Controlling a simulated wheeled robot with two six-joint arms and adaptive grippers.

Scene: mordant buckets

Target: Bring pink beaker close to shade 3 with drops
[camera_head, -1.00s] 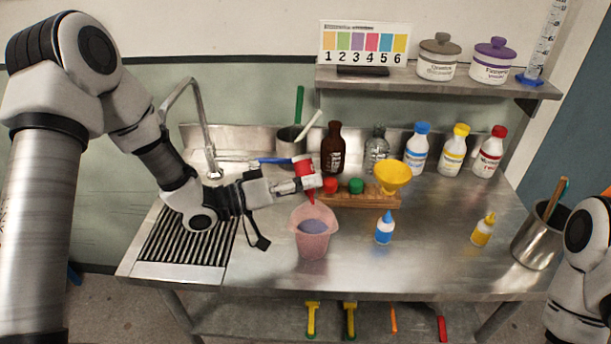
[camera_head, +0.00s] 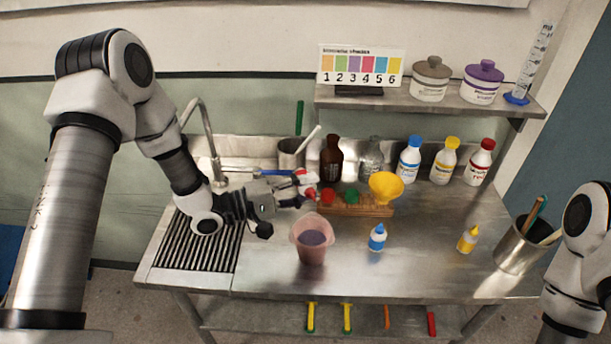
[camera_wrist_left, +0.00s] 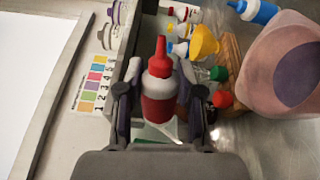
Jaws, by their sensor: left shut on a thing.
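The pink beaker (camera_head: 311,252) stands on the steel counter with muted purple liquid in it; it also shows at the right of the left wrist view (camera_wrist_left: 262,75). The shade card (camera_head: 361,66) stands on the shelf, and its shade 3 patch (camera_head: 354,64) is purple. My left gripper (camera_head: 303,186) is shut on a red dropper bottle, clearest in the left wrist view (camera_wrist_left: 159,95). It is held above and behind the beaker, apart from it; its exact tilt is hard to tell. A blue dropper bottle (camera_head: 377,238) and a yellow one (camera_head: 467,240) stand on the counter. My right gripper is out of view.
A wooden rack (camera_head: 372,210) with red and green caps and a yellow funnel (camera_head: 386,187) is behind the beaker. Bottles line the back. A metal pot (camera_head: 518,250) with tools stands at right. The counter's front middle is clear.

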